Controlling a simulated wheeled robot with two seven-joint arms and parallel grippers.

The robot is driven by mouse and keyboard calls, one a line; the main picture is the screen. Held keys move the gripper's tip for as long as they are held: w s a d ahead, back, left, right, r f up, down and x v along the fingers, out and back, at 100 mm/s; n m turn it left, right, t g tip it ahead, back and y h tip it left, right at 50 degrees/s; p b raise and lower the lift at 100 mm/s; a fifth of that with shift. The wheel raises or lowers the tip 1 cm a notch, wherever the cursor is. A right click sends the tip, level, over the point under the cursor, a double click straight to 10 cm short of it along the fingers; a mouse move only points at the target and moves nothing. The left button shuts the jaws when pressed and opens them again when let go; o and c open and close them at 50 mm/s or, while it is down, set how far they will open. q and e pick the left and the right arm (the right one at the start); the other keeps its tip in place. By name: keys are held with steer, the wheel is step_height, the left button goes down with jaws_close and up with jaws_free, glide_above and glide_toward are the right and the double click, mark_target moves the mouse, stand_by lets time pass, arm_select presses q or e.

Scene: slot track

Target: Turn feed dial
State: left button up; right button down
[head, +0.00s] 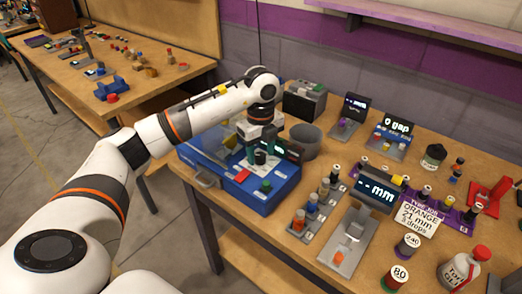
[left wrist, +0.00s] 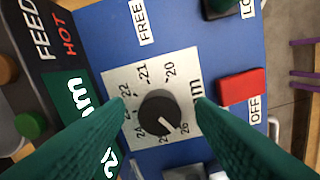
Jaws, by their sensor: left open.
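The feed dial (left wrist: 158,112) is a black round knob with a white pointer line on a pale square plate (left wrist: 150,68) marked with numbers from 20 to 26. Its pointer aims toward the lower right, around 25 and 26. My left gripper (left wrist: 161,104) is open, with its green fingers on either side of the knob; I cannot tell whether they touch it. In the head view the left gripper (head: 259,146) is over the blue machine (head: 275,199). My right gripper is not in view.
A red switch (left wrist: 242,86) by an OFF label lies right of the dial. A grey bin (head: 306,141) stands behind the machine. Displays, bottles and a grey tray (head: 347,238) with an orange block fill the table to the right.

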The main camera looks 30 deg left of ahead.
arm_select(q)
steer(key=shift+f, duration=0.2)
steer(key=shift+c, duration=0.2)
steer(key=c, duration=0.9)
steer(key=shift+c, duration=0.2)
steer(key=shift+m, duration=0.3)
